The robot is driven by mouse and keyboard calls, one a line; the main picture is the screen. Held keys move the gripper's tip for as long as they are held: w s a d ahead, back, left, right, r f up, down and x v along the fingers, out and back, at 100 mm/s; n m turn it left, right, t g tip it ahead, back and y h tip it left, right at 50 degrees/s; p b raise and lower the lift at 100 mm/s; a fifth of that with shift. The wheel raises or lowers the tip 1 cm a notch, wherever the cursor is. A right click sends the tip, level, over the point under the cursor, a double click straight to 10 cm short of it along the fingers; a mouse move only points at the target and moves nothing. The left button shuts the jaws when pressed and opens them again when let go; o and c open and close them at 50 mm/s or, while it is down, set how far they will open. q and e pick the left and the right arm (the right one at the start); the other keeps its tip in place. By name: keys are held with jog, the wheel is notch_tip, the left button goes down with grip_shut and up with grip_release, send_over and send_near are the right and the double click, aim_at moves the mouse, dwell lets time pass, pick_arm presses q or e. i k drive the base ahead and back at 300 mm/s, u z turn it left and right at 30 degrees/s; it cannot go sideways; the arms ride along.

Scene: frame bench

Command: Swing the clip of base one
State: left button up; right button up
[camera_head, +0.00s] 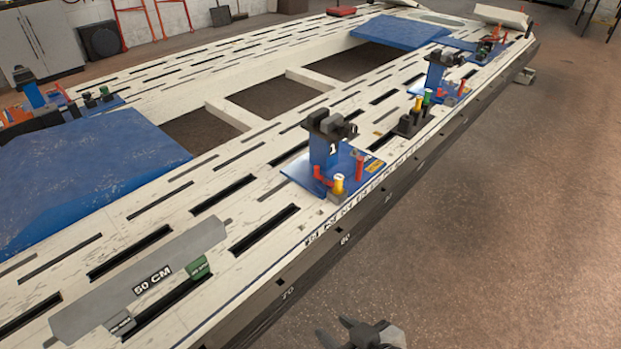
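Base one (354,177) is a blue plate with a blue upright post marked "1", near the bench's front edge in the middle of the head view. Its dark clip (330,124) sits on top of the post. A red pin (359,166), a yellow-topped piece (338,184) and a red lever (321,175) stand on the plate. My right gripper (331,328) is at the bottom edge, partly cut off, off the bench's front side and well apart from base one. Its fingertips look apart, with nothing seen between them. My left gripper is out of view.
A second blue base (437,75) stands farther along the bench, with a dark holder of coloured tools (412,122) before it. A grey "50 CM" bar (140,285) lies at front left. A blue sheet (80,175) covers the left. The floor at right is clear.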

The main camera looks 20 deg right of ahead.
aim_at(325, 181)
jog(key=u, duration=0.5)
jog(key=k, duration=1.15)
jog(key=z, duration=0.45)
jog(key=i, duration=0.75)
jog(key=z, duration=0.55)
jog(key=i, duration=1)
jog(key=u, duration=1)
jog(key=i, duration=0.35)
jog(key=u, duration=0.3)
